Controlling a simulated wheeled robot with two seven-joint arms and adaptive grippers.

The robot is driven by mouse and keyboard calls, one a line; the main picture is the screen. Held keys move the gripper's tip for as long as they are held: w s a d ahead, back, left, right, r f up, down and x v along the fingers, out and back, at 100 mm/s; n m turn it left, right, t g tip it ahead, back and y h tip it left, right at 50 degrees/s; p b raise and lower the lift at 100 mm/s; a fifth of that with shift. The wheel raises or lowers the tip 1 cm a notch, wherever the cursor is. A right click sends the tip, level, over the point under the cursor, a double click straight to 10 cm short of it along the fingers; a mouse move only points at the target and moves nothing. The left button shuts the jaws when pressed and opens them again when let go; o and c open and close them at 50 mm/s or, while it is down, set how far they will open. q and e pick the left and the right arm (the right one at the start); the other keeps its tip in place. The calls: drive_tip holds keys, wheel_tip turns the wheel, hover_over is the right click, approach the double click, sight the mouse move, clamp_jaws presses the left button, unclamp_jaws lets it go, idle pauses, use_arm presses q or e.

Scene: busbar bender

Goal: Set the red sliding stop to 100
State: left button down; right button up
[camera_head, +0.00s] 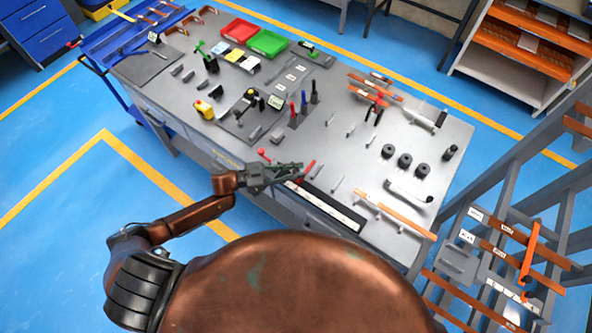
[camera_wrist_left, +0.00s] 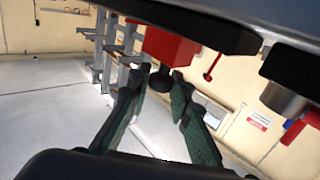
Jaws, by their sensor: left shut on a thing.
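My left gripper (camera_head: 290,172) is at the near edge of the workbench. In the wrist view, the red sliding stop (camera_wrist_left: 170,48) is a red block under a dark bar, with a round black knob (camera_wrist_left: 161,82) at its lower side. The left gripper's fingers (camera_wrist_left: 155,88) are on either side of this knob, shut on it. In the head view a red part (camera_head: 309,167) shows just beyond the fingertips, beside a pale scale strip (camera_head: 336,206) on the bench edge. The scale's numbers are too small to read. My right gripper is not in view.
The grey workbench (camera_head: 335,142) carries several tools, dark cylinders (camera_head: 404,160) and orange busbars (camera_head: 408,221). Red (camera_head: 239,31) and green (camera_head: 268,43) trays stand at the back. A rack (camera_head: 490,250) stands at the right. Blue floor is free at the left.

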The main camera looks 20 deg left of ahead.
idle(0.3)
use_arm(q)
drive_tip(key=shift+s+d, duration=0.1)
drive_tip(key=shift+d, duration=0.05)
drive_tip(key=s+d+p, duration=0.1)
drive_tip(key=d, duration=0.3)
drive_tip(key=s+d+p, duration=0.1)
drive_tip(key=s+d, duration=0.1)
drive_tip(key=d, duration=0.3)
drive_tip(key=s+d+p, duration=0.2)
drive_tip(key=d, duration=0.2)
drive_tip(key=shift+d, duration=0.4)
drive_tip(key=c, duration=1.8)
unclamp_jaws()
